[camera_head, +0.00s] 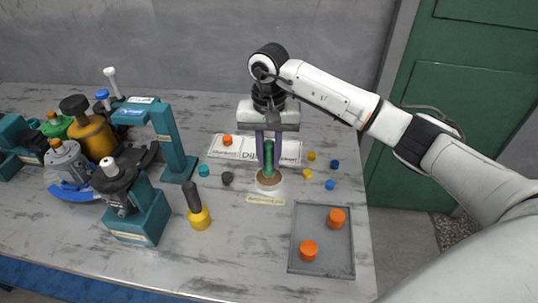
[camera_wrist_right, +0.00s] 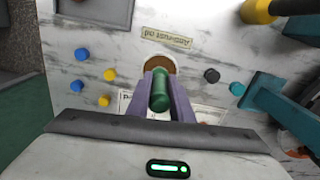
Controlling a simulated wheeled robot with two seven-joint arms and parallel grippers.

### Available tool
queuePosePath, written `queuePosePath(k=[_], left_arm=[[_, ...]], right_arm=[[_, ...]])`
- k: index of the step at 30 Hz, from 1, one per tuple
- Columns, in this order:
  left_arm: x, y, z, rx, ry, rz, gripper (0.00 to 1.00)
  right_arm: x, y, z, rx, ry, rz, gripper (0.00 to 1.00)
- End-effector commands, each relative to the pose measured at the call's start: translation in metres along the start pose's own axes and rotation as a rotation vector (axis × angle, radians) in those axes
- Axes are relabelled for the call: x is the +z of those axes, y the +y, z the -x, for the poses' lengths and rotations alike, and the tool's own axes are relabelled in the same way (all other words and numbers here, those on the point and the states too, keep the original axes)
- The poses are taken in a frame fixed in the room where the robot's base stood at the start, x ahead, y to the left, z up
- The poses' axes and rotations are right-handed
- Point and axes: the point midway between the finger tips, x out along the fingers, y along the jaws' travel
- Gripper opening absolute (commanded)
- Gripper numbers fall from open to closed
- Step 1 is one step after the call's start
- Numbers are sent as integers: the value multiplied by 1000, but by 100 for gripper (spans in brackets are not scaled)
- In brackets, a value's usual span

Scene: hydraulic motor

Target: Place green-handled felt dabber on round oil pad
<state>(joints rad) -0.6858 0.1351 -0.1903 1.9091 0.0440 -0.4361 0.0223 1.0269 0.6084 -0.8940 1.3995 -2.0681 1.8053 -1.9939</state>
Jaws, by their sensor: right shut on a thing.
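The green-handled felt dabber (camera_head: 267,157) is upright between the fingers of my right gripper (camera_head: 269,150). The gripper is shut on its green handle, which also shows in the right wrist view (camera_wrist_right: 160,92). The round oil pad (camera_head: 268,184), brown with a pale rim, lies directly below the dabber. It also shows in the right wrist view (camera_wrist_right: 160,62), just beyond the handle. The dabber's lower end is at or just above the pad; I cannot tell whether they touch. My left gripper is not in view.
A small label (camera_head: 265,200) lies in front of the pad. Blue and yellow caps (camera_head: 307,173) lie to its right, a dark cap (camera_head: 227,178) to its left. A grey tray (camera_head: 322,262) with orange caps is at front right. A teal stand (camera_head: 175,150) rises at left.

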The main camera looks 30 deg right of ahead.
Motion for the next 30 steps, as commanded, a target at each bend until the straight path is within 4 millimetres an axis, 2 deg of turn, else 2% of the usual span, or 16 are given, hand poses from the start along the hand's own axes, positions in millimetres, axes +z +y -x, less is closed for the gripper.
queuePosePath(k=[11,12,15,24,27,30], left_arm=[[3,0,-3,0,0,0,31],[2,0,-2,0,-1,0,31],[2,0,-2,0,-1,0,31],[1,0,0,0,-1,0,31],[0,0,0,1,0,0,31],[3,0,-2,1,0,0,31]], right_arm=[[-1,0,-7,-1,2,-1,0],[-1,0,-6,-1,2,0,25],[0,0,-6,-1,1,-1,38],[0,0,-4,-1,1,-1,38],[-1,0,3,-2,4,-1,38],[-2,0,18,-3,6,-1,38]])
